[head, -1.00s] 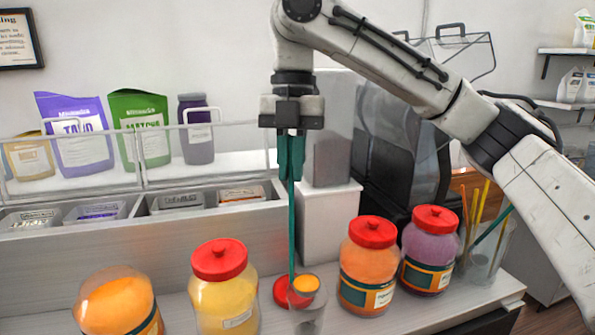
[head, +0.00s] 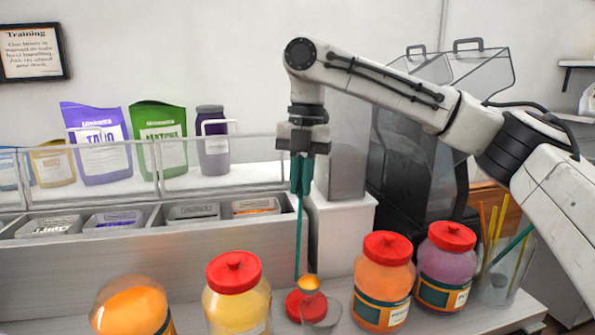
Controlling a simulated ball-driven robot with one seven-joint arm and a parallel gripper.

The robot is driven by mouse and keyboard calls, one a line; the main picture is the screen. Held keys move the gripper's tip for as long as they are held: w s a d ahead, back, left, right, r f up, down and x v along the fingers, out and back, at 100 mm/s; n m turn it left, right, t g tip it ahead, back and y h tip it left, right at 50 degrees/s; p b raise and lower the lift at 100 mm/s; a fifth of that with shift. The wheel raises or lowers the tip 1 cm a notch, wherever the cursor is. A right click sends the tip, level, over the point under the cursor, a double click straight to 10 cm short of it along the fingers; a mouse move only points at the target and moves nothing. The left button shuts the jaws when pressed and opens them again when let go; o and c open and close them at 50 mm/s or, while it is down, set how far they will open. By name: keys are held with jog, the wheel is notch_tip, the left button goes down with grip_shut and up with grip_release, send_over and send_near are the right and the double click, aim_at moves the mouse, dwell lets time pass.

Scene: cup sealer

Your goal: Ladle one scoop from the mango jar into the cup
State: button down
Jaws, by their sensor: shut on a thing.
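My gripper (head: 301,186) is shut on the upper end of a teal ladle (head: 299,235), which hangs nearly upright. The ladle's bowl (head: 309,283) shows orange content and appears just above the back left rim of the clear cup (head: 322,317). I cannot tell whether the bowl is over the cup or behind it. The cup stands on the counter and its bottom is cut off; its contents are unclear. An open, lidless jar with orange content (head: 133,308), likely the mango jar, is at the lower left. A loose red lid (head: 294,306) lies beside the cup.
Lidded jars stand close by: yellow (head: 238,300) left of the cup, orange (head: 383,285) and purple (head: 446,268) to its right. A clear holder with sticks (head: 500,272) is farther right. A topping bin rack (head: 140,240) fills the back left.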

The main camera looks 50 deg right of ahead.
jog(key=s+a+f+t+b, duration=0.1)
jog(key=s+t+b, duration=0.2)
jog(key=s+b, duration=0.4)
jog(key=s+f+t+b, duration=0.2)
jog(key=s+t+b, duration=0.1)
jog(key=s+b, duration=0.4)
jog(key=s+a+f+n+t+h+b, duration=0.1)
jog(key=s+f+t+b, duration=0.8)
jog(key=b, duration=1.9)
jog(key=s+a+f, duration=0.1)
jog(key=s+f, duration=0.3)
jog(key=f, duration=0.2)
jog(key=shift+f+t+b, duration=0.25)
jog(key=shift+t+b, duration=0.05)
jog(key=shift+b, duration=0.1)
jog(key=shift+r, duration=0.15)
